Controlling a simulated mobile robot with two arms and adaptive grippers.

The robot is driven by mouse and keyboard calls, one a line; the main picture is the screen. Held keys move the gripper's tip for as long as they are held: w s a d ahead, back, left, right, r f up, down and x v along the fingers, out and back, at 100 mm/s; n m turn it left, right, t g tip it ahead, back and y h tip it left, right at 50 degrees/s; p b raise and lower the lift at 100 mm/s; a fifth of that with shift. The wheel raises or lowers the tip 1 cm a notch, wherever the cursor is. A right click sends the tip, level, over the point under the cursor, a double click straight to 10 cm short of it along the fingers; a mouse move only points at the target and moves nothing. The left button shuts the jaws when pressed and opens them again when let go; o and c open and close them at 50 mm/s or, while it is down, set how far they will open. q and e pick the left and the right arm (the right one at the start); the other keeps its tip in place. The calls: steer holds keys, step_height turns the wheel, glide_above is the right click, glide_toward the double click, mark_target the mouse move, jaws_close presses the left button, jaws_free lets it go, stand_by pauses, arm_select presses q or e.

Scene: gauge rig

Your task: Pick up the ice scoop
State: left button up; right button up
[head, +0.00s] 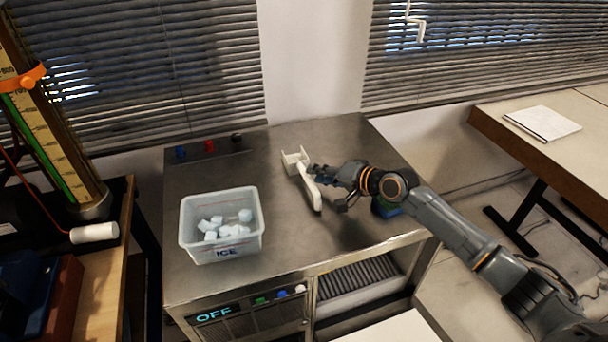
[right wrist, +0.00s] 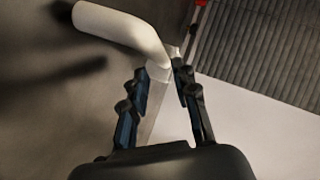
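The white ice scoop (head: 312,192) is on the steel top, its squared head toward the back and its handle toward the front. My right gripper (head: 330,187) is at the right side of the scoop, close to the handle. In the right wrist view, my right gripper (right wrist: 160,72) has its fingers apart, with a white part of the scoop (right wrist: 128,27) at and just beyond the fingertips. I cannot tell whether either finger touches it. My left gripper is not in view.
The clear ice bin (head: 222,251) with several ice cubes stands left of the scoop on the steel counter (head: 277,258). A dark blue-green object (head: 386,208) sits under my right forearm near the right edge. A gauge column (head: 50,145) stands on the left.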

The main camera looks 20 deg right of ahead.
mark_target(303, 174)
steer(key=x, duration=0.4)
steer(key=shift+w+r, duration=0.1)
steer(key=shift+r, duration=0.1)
steer(key=shift+w+a+f, duration=0.1)
steer(key=shift+w+a, duration=0.05)
steer(key=shift+w, duration=0.1)
jaws_close()
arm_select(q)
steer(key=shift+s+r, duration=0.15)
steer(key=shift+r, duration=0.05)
